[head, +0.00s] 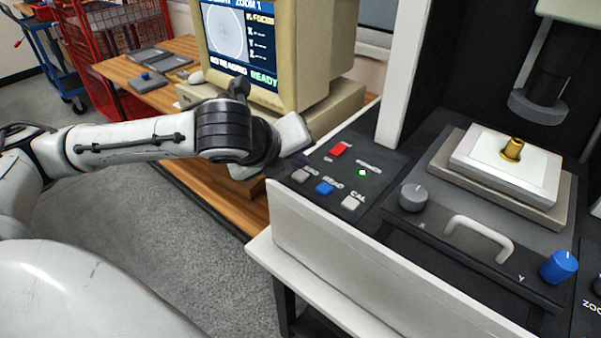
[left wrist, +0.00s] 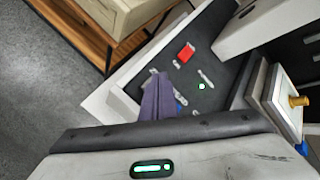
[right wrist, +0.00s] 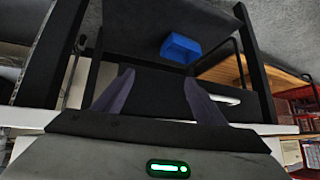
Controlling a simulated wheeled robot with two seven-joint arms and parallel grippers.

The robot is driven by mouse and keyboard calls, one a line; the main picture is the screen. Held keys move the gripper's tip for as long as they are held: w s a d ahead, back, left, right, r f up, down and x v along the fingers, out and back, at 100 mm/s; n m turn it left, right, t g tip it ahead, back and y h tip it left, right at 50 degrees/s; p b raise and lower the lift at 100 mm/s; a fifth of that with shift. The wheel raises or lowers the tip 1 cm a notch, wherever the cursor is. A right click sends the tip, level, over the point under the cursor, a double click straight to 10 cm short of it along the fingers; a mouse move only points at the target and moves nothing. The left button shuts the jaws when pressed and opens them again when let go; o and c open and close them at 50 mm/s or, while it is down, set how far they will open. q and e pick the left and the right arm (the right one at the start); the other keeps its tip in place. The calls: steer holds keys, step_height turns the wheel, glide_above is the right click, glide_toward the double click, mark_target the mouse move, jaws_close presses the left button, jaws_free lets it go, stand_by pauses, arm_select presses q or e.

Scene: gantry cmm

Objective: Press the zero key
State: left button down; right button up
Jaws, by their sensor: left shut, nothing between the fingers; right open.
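The control panel carries a grey key (head: 300,176) at its left end; its label is partly covered and seems to end in "RO". Beside it are a blue READ key (head: 325,188) and a pale CAL key (head: 350,202). My left gripper (head: 298,158) is shut and empty, its purple fingertips just behind and above the grey key; contact cannot be told. In the left wrist view the shut fingers (left wrist: 161,80) point at the panel and hide most of the key row. My right gripper (right wrist: 160,85) is open and empty, away from the panel.
A red key (head: 338,150) and green lamp (head: 362,172) sit behind the key row. The stage holds a brass part (head: 513,149) under the lens. A monitor (head: 245,45) stands on the wooden desk. A blue bin (right wrist: 181,47) shows in the right wrist view.

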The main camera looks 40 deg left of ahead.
arm_select(q)
steer(key=shift+f, duration=0.1)
steer(key=shift+f, duration=0.3)
steer(key=shift+f, duration=0.45)
stand_by(0.7)
steer(key=shift+r, duration=0.1)
steer(key=shift+r+p, duration=0.75)
steer(key=shift+p, duration=0.5)
